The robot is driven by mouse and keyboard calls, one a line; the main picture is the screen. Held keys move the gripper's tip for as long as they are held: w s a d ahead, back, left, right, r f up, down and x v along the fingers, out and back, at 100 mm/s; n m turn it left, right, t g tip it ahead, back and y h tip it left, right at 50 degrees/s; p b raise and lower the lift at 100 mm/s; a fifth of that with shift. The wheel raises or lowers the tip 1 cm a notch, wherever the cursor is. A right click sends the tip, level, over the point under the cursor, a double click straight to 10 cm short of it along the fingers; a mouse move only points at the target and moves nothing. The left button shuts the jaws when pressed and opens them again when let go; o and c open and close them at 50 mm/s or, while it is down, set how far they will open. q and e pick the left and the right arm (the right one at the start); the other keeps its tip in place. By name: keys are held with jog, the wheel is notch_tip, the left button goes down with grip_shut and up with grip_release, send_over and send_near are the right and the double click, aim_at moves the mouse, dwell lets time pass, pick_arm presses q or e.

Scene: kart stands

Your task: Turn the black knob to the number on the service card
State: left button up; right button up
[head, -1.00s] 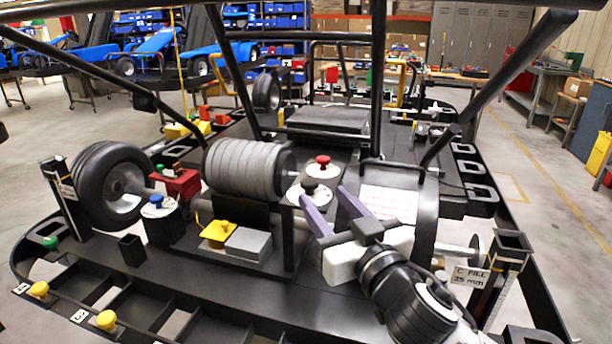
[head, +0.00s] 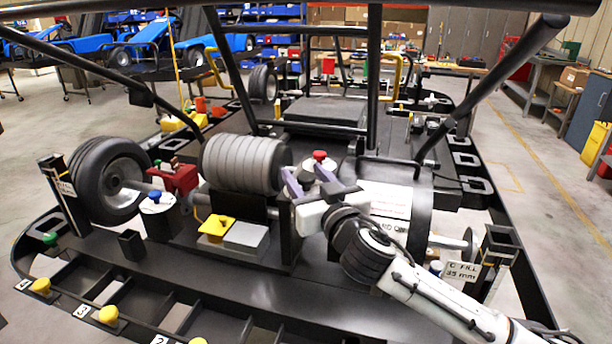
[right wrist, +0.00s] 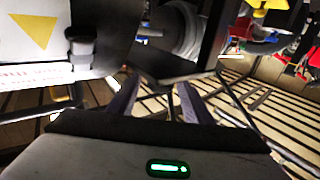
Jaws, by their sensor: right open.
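The black knob with its white dial sits on the black box in front of the red knob (head: 320,156) in the head view. My right gripper (head: 306,178) is at the black knob, its purple fingers apart. The fingers hide most of the knob and its dial, so I cannot tell whether they touch it or where it points. A white card with small text (head: 388,199) lies on the black drum, partly behind my gripper; its number is unreadable. In the right wrist view the open fingers (right wrist: 156,100) show nothing clear between them. My left gripper is out of view.
A ribbed grey cylinder (head: 243,163) stands just left of my right gripper. Black frame bars (head: 374,80) rise behind it. A "C FILL 35 mm" sign (head: 463,272) stands at right.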

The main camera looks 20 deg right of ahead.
jog(key=c, duration=1)
jog(key=shift+f, duration=0.1)
